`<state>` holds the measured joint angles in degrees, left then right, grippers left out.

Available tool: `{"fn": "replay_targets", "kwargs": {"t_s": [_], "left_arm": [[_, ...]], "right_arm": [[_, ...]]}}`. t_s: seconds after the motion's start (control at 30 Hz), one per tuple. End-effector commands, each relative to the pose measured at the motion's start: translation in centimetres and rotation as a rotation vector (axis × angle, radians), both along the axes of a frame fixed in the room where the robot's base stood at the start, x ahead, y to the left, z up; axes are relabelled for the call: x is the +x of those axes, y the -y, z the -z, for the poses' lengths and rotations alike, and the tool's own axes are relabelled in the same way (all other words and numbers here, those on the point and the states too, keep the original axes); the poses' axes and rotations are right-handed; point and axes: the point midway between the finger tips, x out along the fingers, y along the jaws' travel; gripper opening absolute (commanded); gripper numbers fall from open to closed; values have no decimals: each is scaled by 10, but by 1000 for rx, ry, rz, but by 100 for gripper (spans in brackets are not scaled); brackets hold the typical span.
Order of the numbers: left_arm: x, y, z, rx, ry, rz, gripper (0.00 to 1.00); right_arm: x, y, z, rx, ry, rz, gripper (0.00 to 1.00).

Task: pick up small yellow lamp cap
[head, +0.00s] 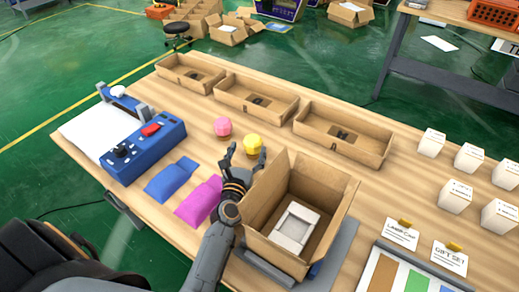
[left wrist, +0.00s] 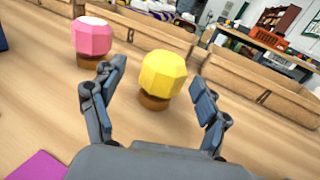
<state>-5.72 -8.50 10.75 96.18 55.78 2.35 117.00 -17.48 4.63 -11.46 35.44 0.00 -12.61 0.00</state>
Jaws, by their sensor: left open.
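The small yellow lamp cap (head: 253,143) is a faceted yellow ball on a brown base, standing on the wooden table. In the left wrist view the yellow lamp cap (left wrist: 163,74) sits just beyond and between the fingers. My left gripper (head: 242,156) is open and empty, low over the table on the near side of the cap. In the left wrist view its two fingers (left wrist: 160,88) are spread wide. A similar pink lamp cap (head: 222,127) stands just left of the yellow one; it also shows in the left wrist view (left wrist: 92,36). My right gripper is not in view.
An open cardboard box (head: 256,210) with a white item inside stands close to the right of my left arm. Three low trays (head: 255,97) line the far side. Blue (head: 172,180) and magenta (head: 199,201) pouches lie left. White boxes (head: 432,142) stand at the right.

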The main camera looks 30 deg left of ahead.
Motion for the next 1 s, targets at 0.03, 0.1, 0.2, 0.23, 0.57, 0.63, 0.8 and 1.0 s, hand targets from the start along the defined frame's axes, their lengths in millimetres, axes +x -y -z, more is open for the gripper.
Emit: {"fn": "replay_targets", "kwargs": {"t_s": [0.03, 0.1, 0.2, 0.23, 0.57, 0.63, 0.8, 1.0], "left_arm": [[0, 0, 7, -1, 0, -1, 75], [1, 0, 9, -1, 1, -1, 75], [9, -2, 7, -1, 3, 0, 75], [12, -3, 6, -1, 2, 0, 75], [54, -8, 1, 0, 2, 1, 75], [63, -10, 3, 2, 1, 1, 75], [74, -13, 4, 0, 0, 1, 75], [74, -13, 4, 0, 0, 1, 75]], "right_arm": [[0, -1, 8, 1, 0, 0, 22], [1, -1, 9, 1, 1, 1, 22], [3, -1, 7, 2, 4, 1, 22], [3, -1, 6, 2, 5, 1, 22], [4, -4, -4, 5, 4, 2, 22], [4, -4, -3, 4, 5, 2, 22], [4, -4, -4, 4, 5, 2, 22], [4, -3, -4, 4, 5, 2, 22]]}}
